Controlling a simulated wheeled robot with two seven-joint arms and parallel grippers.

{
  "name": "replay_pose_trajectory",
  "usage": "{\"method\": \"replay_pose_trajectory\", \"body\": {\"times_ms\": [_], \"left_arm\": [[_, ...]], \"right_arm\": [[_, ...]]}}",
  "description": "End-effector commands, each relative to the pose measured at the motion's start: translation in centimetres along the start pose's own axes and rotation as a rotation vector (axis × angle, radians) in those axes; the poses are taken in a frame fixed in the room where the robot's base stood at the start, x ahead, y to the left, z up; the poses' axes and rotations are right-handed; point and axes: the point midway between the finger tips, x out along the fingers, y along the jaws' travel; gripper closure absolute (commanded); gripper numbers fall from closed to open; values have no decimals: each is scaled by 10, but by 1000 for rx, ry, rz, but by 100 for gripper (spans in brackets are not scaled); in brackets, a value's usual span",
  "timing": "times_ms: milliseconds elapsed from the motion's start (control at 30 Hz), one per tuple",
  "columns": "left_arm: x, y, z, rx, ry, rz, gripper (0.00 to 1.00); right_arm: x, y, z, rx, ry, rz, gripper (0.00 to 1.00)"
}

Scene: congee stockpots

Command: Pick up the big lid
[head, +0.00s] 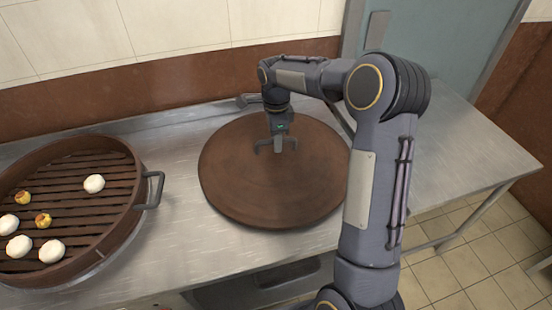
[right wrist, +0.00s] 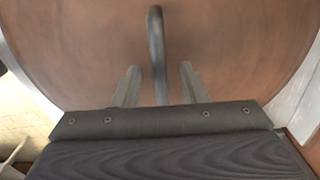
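The big lid (head: 245,195) is a round brown disc lying flat on the metal counter. It fills most of the right wrist view (right wrist: 230,60). Its dark bar handle (right wrist: 156,50) stands up between the two fingers of my right gripper (right wrist: 157,86). The fingers are apart, one on each side of the handle, with a visible gap to it. In the head view, my right gripper (head: 277,147) points down over the lid's upper middle. My left gripper is not in view.
A large round steamer (head: 125,225) with a slatted base, several white buns (head: 94,183) and small yellow pieces (head: 43,221) stands at the left. Its side handle (head: 152,190) points toward the lid. The metal counter (head: 455,150) is clear on the right. A tiled wall runs behind.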

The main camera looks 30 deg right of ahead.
Motion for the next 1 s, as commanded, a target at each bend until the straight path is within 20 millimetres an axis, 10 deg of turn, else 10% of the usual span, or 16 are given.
{"method": "replay_pose_trajectory", "body": {"times_ms": [333, 633, 1000], "left_arm": [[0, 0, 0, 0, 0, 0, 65], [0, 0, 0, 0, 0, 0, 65], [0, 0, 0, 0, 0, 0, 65]], "right_arm": [[1, 0, 0, -1, 0, 0, 61], [1, 0, 0, -1, 0, 0, 99], [1, 0, 0, -1, 0, 0, 100]]}}
